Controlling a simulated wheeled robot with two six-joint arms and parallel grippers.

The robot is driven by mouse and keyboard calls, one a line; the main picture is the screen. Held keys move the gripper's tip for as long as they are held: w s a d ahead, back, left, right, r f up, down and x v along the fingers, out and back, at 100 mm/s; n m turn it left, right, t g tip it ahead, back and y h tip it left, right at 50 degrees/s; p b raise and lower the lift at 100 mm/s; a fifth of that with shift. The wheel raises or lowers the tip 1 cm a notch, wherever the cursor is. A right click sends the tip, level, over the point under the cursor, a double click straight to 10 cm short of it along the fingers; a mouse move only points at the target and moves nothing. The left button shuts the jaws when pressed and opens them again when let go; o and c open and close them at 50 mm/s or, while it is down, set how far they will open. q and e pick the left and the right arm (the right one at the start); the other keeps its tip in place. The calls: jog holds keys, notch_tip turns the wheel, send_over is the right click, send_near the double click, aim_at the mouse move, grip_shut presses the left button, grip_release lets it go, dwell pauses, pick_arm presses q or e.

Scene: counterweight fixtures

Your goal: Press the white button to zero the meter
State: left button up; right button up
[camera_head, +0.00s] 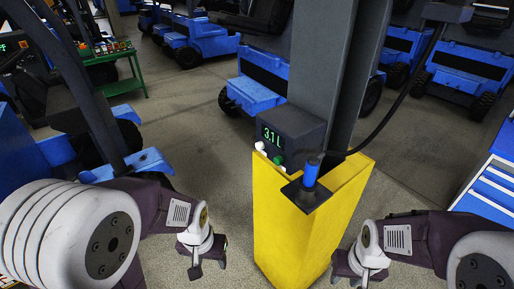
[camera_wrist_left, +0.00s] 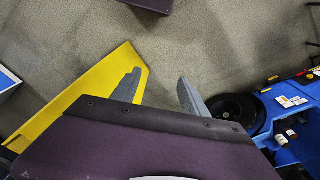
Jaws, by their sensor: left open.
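The meter (camera_head: 292,132) is a dark box with a green display reading 3.1 L, on top of the yellow post (camera_head: 280,215). The white button (camera_head: 260,146) sits low on its front left, with a green button (camera_head: 278,160) to its right. My left gripper (camera_head: 195,272) is left of the post, below the button and apart from it. In the left wrist view its two fingers (camera_wrist_left: 158,86) are spread and empty beside the yellow post (camera_wrist_left: 100,85). My right gripper (camera_head: 362,281) is low, right of the post; its fingers are too small to read. The left wrist view does not show the white button.
A blue-handled nozzle (camera_head: 311,174) stands in a dark holder at the post's front, with a black hose arching right. A grey column (camera_head: 335,65) rises behind the meter. Blue forklifts (camera_head: 470,70) stand around. Bare floor lies left of the post.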

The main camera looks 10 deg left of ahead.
pick_arm(q)
grip_shut()
dwell(1.5)
